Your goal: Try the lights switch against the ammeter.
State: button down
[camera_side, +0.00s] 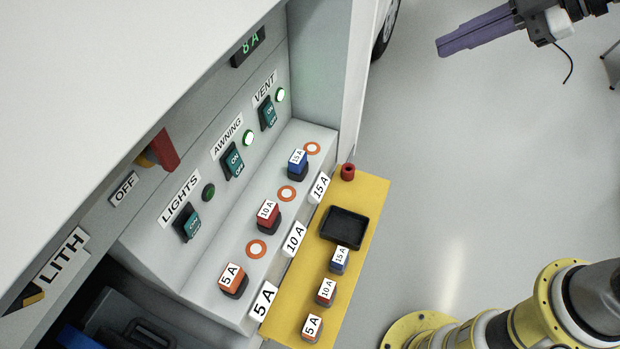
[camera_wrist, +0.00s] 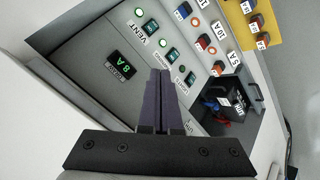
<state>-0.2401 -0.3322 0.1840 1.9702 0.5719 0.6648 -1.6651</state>
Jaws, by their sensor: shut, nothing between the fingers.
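The LIGHTS switch (camera_side: 188,223) is a dark green rocker low on the grey panel. Its lamp (camera_side: 208,192) is dark. It also shows in the wrist view (camera_wrist: 190,78); I cannot tell which side is pressed. The ammeter (camera_side: 249,46) reads 8 A in green, also in the wrist view (camera_wrist: 122,66). The AWNING switch (camera_side: 232,161) and VENT switch (camera_side: 267,113) have lit green lamps. My gripper (camera_side: 440,47) is shut and empty, its purple fingers out to the right of the cabinet, apart from everything. In the wrist view, its fingers (camera_wrist: 160,72) overlap the panel.
Orange, red and blue fuses (camera_side: 233,281) stand on the ledge below the switches, each near an orange ring. A yellow shelf (camera_side: 372,200) holds spare fuses, a black tray (camera_side: 345,227) and a red cap. A red lever (camera_side: 163,149) juts out by an OFF label.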

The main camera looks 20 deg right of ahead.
jog(key=w+a+f+n+g+y, duration=0.1)
jog(key=w+a+f+n, duration=0.2)
jog(key=a, duration=0.5)
jog(key=w+a+f+n+g+y, duration=0.1)
jog(key=w+a+f+n, duration=0.2)
jog(key=a, duration=0.5)
jog(key=s+a+f+n+g, duration=0.1)
jog(key=s+a+f+g, duration=0.3)
jog(key=a+f, duration=0.8)
jog(key=shift+s+f+n, duration=0.3)
jog(key=shift+s+f, duration=0.1)
jog(key=shift+s, duration=0.6)
jog(key=shift+a, duration=0.1)
send_near(193, 226)
jog(key=x, duration=0.6)
jog(key=shift+s+f, duration=0.15)
jog(key=shift+s, duration=0.2)
